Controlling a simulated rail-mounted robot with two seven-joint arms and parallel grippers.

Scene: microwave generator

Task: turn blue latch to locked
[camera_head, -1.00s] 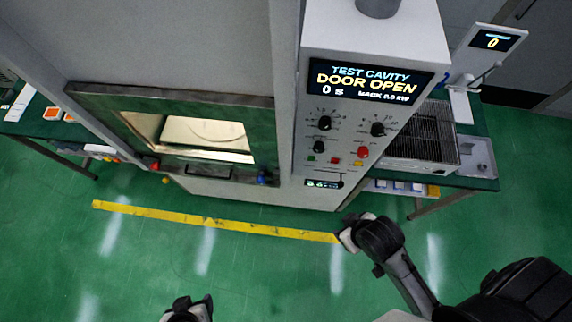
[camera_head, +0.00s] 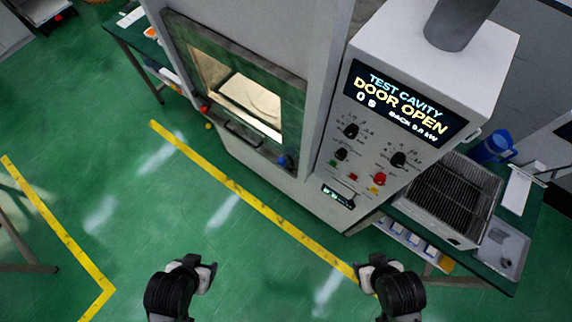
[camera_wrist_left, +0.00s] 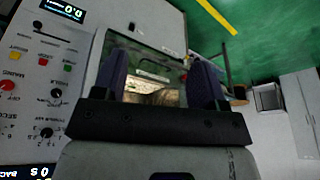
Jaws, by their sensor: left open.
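The blue latch (camera_head: 287,161) sits at the lower right corner of the green-framed cavity door (camera_head: 178,60) in the head view. My left gripper (camera_head: 208,272) is low in the picture, below and left of the latch and apart from it. In the left wrist view its two fingers (camera_wrist_left: 160,82) are spread, with the door window visible between them and nothing held. I cannot make out the blue latch in the wrist view. My right gripper (camera_head: 365,275) is at the lower right, away from the latch; its jaw opening is unclear.
A red latch (camera_head: 204,107) is at the door's lower left, with a dark handle (camera_head: 243,134) between the latches. The control panel's display (camera_head: 405,100) reads DOOR OPEN. A side table (camera_head: 508,262) with a wire rack stands right. Green floor with yellow lines is clear in front.

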